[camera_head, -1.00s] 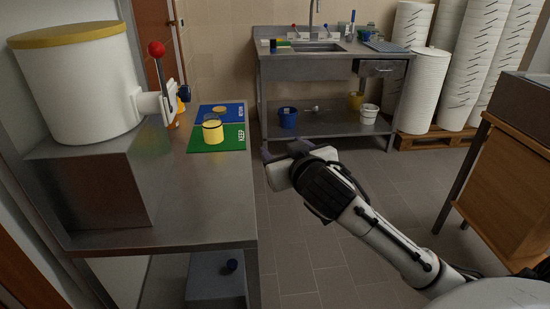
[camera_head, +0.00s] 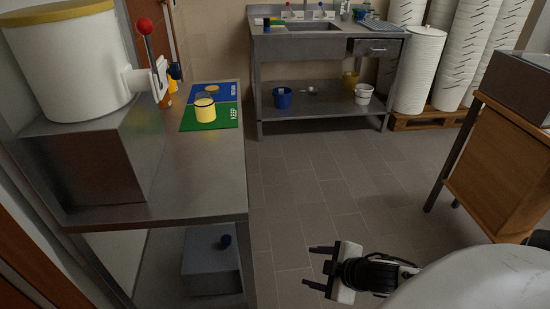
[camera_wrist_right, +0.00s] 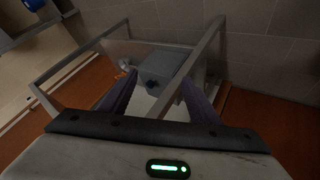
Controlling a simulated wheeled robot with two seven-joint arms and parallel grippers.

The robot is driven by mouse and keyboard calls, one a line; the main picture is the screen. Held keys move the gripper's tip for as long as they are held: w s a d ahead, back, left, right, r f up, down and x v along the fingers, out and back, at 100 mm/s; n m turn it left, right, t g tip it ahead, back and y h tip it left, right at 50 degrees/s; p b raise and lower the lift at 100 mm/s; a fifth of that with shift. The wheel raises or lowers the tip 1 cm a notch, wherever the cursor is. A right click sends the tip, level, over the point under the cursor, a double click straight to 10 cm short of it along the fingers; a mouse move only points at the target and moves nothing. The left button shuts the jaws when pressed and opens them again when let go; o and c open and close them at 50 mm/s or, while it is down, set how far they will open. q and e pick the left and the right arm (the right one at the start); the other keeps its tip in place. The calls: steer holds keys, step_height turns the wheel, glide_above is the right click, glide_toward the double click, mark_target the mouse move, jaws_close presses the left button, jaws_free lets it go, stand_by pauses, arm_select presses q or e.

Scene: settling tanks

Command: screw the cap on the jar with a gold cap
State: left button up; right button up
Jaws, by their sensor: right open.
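A jar with yellow contents (camera_head: 205,109) stands upright on the green KEEP mat (camera_head: 228,119) on the left bench; no cap shows on it. A flat gold cap (camera_head: 211,89) lies on the blue mat (camera_head: 229,92) just behind it. My right gripper (camera_head: 317,268) is open and empty, low over the floor to the right of the bench, well away from jar and cap. Its two spread fingers (camera_wrist_right: 158,98) also show in the right wrist view, with nothing between them. My left gripper is not in view.
A big white tank with a yellow lid (camera_head: 70,65) and red-knobbed valve stands on a metal block on the bench (camera_head: 205,180). A grey box (camera_head: 211,265) with a dark blue round thing sits below. A sink table (camera_head: 330,45) stands behind; a wooden cabinet (camera_head: 500,160) is right. The middle floor is clear.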

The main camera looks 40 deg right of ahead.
steer(key=s+a+f+m+y, duration=0.2)
steer(key=s+a+f, duration=0.45)
steer(key=a, duration=0.25)
steer(key=a+r+m, duration=0.1)
steer(key=a+m, duration=0.3)
steer(key=a, duration=0.7)
steer(key=shift+s+r+m, duration=0.15)
steer(key=shift+m, duration=0.15)
